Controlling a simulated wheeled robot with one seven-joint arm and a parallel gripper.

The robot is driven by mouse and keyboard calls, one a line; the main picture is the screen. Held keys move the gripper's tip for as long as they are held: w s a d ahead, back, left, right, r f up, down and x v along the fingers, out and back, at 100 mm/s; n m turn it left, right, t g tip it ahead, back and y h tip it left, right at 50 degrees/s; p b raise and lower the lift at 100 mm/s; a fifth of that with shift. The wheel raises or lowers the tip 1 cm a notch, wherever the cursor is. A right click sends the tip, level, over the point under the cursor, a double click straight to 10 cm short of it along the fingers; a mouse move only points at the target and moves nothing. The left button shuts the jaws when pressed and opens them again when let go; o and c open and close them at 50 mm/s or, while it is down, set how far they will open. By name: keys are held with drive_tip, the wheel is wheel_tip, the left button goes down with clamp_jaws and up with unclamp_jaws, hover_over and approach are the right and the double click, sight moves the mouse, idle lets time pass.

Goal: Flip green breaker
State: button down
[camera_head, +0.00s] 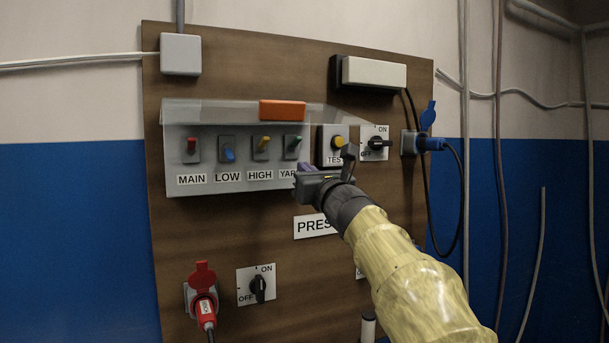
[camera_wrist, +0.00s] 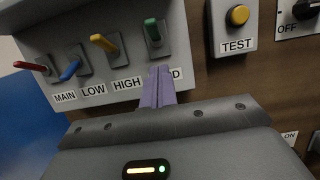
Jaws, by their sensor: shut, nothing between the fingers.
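The green breaker (camera_head: 293,143) is the rightmost lever in a row on a grey panel (camera_head: 180,185), above a label that is partly hidden and reads "YAR". Its green lever also shows in the wrist view (camera_wrist: 152,30), tilted up. My gripper (camera_head: 303,178) is at the lower right of the panel. In the wrist view its purple fingers (camera_wrist: 158,88) are together and empty, just below the green lever and in front of its label. A small gap shows between the fingertips and the lever; I cannot tell their depth from the panel.
The red (camera_head: 191,145), blue (camera_head: 228,154) and yellow (camera_head: 262,143) levers stand to the left; blue points down, red and yellow up. A clear cover with an orange block (camera_head: 282,110) is above them. The yellow TEST button (camera_head: 337,141) and an ON/OFF switch (camera_head: 378,143) are to the right.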

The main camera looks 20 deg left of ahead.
drive_tip(key=s+d+r+b, duration=0.1)
drive_tip(key=s+d+b, duration=0.2)
drive_tip(key=s+d, duration=0.4)
drive_tip(key=shift+s+b, duration=0.2)
drive_tip(key=shift+b, duration=0.1)
drive_tip(key=shift+r, duration=0.15)
drive_tip(key=w+d+f+m+g+h, duration=0.1)
drive_tip(key=d+f+m+h, duration=0.3)
drive_tip(key=d+f+m, duration=0.45)
drive_tip(key=w+d+f+m+g+h, duration=0.1)
drive_tip(key=d+f+m+h, duration=0.35)
drive_tip(key=f+m, duration=0.65)
drive_tip(key=w+d+f+m+g+h, duration=0.15)
drive_tip(key=d+f+m+h, duration=0.4)
drive_tip(key=f, duration=0.75)
drive_tip(key=s+d+f+m+g, duration=0.4)
drive_tip(key=s+f+m, duration=0.5)
drive_tip(key=s+f, duration=0.3)
drive_tip(key=s+d+f+m+g, duration=0.5)
drive_tip(key=s+d+f+m, duration=0.2)
drive_tip(key=s+f+m, duration=0.3)
drive_tip(key=shift+s+d+f+m, duration=0.3)
drive_tip(key=shift+s+f, duration=0.55)
drive_tip(key=shift+s, duration=0.3)
